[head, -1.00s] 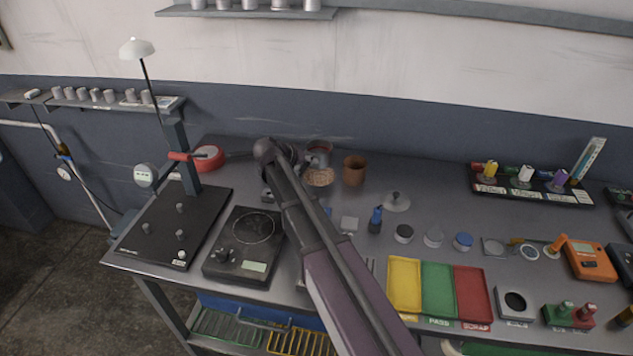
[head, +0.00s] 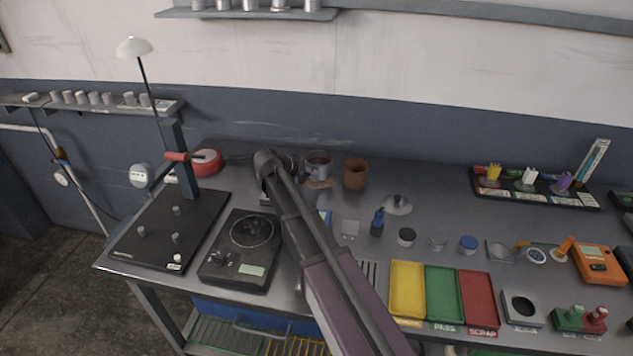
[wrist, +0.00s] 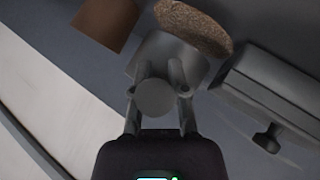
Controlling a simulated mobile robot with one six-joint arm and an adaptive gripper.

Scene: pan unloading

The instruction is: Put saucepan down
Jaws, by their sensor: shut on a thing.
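The saucepan (head: 319,162) is a small grey pot with something reddish inside. It is upright, just above or on a round brown cork mat (head: 318,184), which it partly hides. I cannot tell whether they touch. My gripper (head: 280,163) is at the saucepan's left side, mostly hidden by my arm in the head view. In the wrist view my gripper (wrist: 158,100) is shut on the saucepan's handle, seen end-on. The grey pan body (wrist: 172,58) lies beyond it, with the speckled mat (wrist: 195,25) behind.
A brown pot (head: 356,174) stands close to the right of the mat. A red round item (head: 206,162) is by the stand at the left. A lid-like item (head: 397,204) lies to the right.

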